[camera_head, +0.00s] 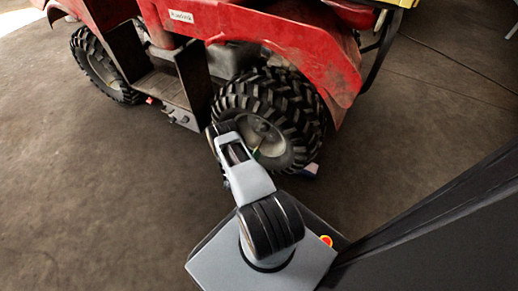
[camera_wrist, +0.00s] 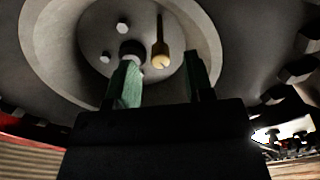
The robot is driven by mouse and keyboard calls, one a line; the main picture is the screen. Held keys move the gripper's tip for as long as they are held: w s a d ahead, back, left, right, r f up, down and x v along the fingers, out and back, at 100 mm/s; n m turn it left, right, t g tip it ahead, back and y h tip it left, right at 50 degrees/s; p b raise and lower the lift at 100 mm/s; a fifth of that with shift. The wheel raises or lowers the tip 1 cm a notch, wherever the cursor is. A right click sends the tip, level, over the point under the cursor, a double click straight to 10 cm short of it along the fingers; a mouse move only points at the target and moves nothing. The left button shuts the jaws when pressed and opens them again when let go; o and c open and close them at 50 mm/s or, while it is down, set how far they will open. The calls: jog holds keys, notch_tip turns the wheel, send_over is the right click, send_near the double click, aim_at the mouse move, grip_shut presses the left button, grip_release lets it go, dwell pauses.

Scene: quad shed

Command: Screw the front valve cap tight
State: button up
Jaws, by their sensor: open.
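The valve cap (camera_wrist: 161,61) is a small tan, rounded piece on the end of a thin brown stem in the wrist view, in front of the grey wheel rim (camera_wrist: 205,30). My gripper (camera_wrist: 160,76) has two green fingers, spread apart and empty. The cap shows between the fingertips, nearer the middle than either finger; I see no contact. How far the cap is turned on does not show. In the head view my arm reaches to the nearer wheel (camera_head: 285,100) of the red quad (camera_head: 255,38), and the cap is too small to make out.
Lug nuts (camera_wrist: 123,26) and a dark hub centre (camera_wrist: 132,48) are close to the left finger. Black tyre tread surrounds the rim. Another wheel (camera_head: 98,65) stands at left. The concrete floor (camera_head: 90,190) at left is clear.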

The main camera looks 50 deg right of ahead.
jog(key=shift+b+x, duration=0.85)
jog(key=shift+x, duration=2.2)
grip_shut()
